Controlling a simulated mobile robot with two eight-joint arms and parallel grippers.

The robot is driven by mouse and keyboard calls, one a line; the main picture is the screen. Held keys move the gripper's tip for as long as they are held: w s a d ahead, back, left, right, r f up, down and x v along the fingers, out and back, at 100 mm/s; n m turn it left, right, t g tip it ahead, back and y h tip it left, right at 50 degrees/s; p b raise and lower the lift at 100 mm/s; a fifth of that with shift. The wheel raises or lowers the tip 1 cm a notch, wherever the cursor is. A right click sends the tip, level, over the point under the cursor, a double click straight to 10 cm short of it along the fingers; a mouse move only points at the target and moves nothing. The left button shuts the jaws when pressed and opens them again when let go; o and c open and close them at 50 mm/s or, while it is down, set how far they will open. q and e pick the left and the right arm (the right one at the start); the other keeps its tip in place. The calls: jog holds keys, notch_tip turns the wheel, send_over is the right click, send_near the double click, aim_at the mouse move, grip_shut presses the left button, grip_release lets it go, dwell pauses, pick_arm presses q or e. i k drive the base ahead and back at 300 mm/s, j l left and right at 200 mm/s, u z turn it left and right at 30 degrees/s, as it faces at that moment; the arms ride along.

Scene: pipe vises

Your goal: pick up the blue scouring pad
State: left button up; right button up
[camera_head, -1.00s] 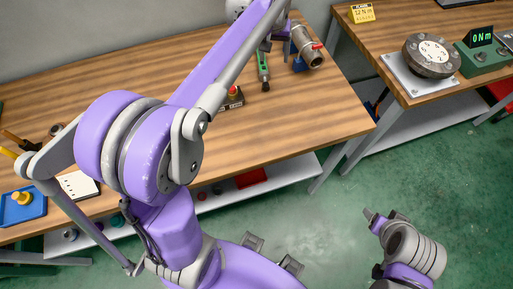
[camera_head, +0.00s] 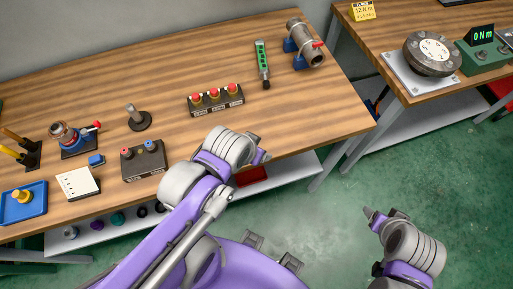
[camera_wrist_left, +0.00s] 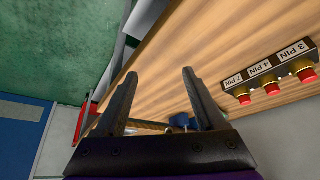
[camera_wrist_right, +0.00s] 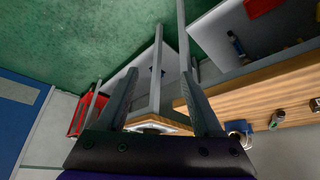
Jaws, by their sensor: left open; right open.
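My left gripper (camera_head: 262,157) is at the bench's front edge, well to the right of the pad. In the left wrist view its fingers (camera_wrist_left: 160,74) are apart with nothing between them. My right gripper (camera_head: 374,216) is over the green floor, to the right of the bench and far from the pad. In the right wrist view its fingers (camera_wrist_right: 160,75) are apart and empty. I cannot make out the pad in either wrist view.
A box with red buttons (camera_head: 215,99) and a pipe vise (camera_head: 305,45) stand farther right.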

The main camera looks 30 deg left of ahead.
aim_at(95, 160)
jog(key=u, duration=3)
